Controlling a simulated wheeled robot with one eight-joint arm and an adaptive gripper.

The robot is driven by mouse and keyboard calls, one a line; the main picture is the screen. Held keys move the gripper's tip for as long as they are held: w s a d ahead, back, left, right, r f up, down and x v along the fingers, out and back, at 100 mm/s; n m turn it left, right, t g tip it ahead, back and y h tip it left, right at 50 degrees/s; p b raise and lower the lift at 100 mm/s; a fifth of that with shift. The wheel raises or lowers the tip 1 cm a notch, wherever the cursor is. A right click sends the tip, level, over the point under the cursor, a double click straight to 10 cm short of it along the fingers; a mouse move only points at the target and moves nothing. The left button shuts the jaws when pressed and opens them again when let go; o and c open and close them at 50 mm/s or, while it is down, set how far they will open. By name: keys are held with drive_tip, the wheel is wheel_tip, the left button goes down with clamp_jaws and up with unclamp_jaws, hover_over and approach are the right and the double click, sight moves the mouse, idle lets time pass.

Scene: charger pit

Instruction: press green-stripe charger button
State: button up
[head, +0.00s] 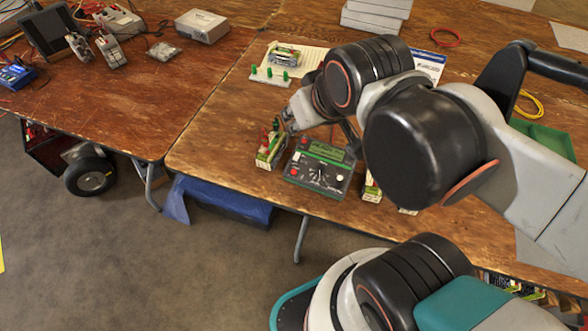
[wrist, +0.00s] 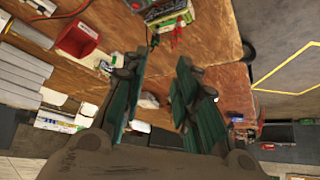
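A white and green box (head: 270,150) with red parts on top stands on the right-hand table. Beside it on its right is a dark green unit (head: 320,168) with a display, a dial, and red and white buttons. I cannot tell for sure which one is the green-stripe charger. A green device (wrist: 167,12) with red leads shows at the top of the wrist view. My gripper (wrist: 160,68) is open and empty, its two green fingers apart with table showing between them. In the head view my arm reaches over the table, and its links hide part of the scene behind the unit.
Small boxes (head: 372,188) stand right of the unit, partly hidden by my arm. A white stand with green pegs (head: 270,76) is behind. White boxes (head: 375,14) are stacked at the back. A red bin (wrist: 78,39) is in the wrist view. Bare wood lies left of the white and green box.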

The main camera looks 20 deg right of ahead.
clamp_jaws()
idle(1.0)
